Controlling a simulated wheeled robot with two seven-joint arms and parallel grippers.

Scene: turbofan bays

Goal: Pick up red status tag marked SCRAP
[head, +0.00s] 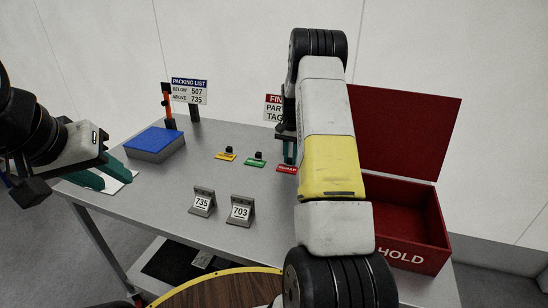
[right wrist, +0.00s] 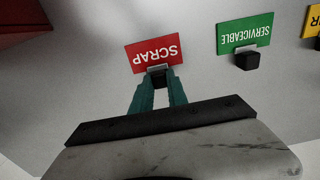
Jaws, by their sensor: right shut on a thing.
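The red SCRAP tag (right wrist: 154,53) lies flat on the grey table, and its black knob (right wrist: 157,78) is between the fingertips of my right gripper (right wrist: 158,84). The fingers are shut on this knob. In the head view the red tag (head: 287,168) is partly covered by my right arm, and the right gripper (head: 289,152) shows only in part above it. My left gripper (head: 105,178) hangs over the left end of the table, away from the tags; its finger opening is not clear.
A green SERVICEABLE tag (right wrist: 245,33) and a yellow tag (head: 226,156) lie left of the red one in the head view. Number stands 735 (head: 202,203) and 703 (head: 240,212) are in front. A blue-topped box (head: 155,142) is left; an open red HOLD box (head: 412,225) is right.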

